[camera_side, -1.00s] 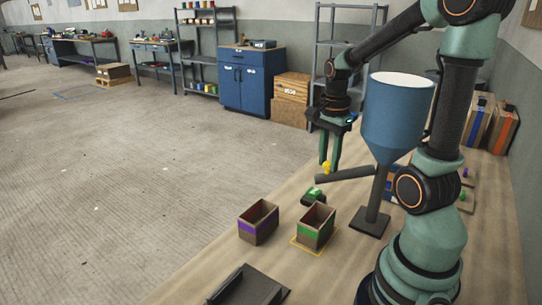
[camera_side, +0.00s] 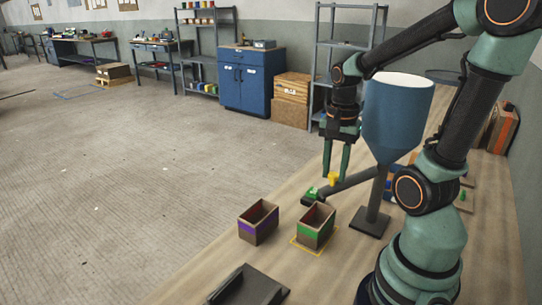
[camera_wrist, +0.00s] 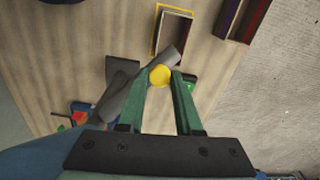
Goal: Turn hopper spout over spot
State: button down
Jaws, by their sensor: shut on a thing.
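The blue hopper (camera_side: 396,115) stands on a dark post and base. Its grey spout (camera_side: 350,184) reaches left from the post, with a yellow knob (camera_side: 333,178) near its outer end. My gripper (camera_side: 336,176) points down and is shut on the knob; the wrist view shows the knob (camera_wrist: 159,75) between the fingertips. A green-banded box (camera_side: 316,236) stands within a yellow outline (camera_side: 296,243) on the table. The spout's end (camera_wrist: 172,56) lies near the box's (camera_wrist: 161,32) lower edge in the wrist view. I cannot tell whether it overlaps the opening.
A purple-banded box (camera_side: 256,229) stands left of the green-banded one. A small dark block with a green top (camera_side: 312,194) sits by the spout's end, partly hidden. A dark tray-like thing (camera_side: 247,286) lies at the table's front. Small coloured things lie behind the post.

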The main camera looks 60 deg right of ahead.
jog(key=c, duration=0.6)
grip_release()
notch_tip(320, 180, up, 12)
jog(key=shift+r, duration=0.1)
jog(key=w+a+f+n+t, duration=0.1)
jog(key=w+a+n+t, duration=0.1)
jog(key=a+n, duration=0.2)
jog(key=w+a+f+n+t, duration=0.1)
jog(key=w+a+n, duration=0.1)
jog(key=a+n, duration=0.3)
jog(key=w+a+f+n+t, duration=0.2)
jog(key=a+n, duration=0.2)
jog(key=n, duration=0.3)
jog(key=shift+a+f+n+t, duration=0.1)
jog(key=shift+a+n+t, duration=0.2)
jog(key=shift+a+n, duration=0.1)
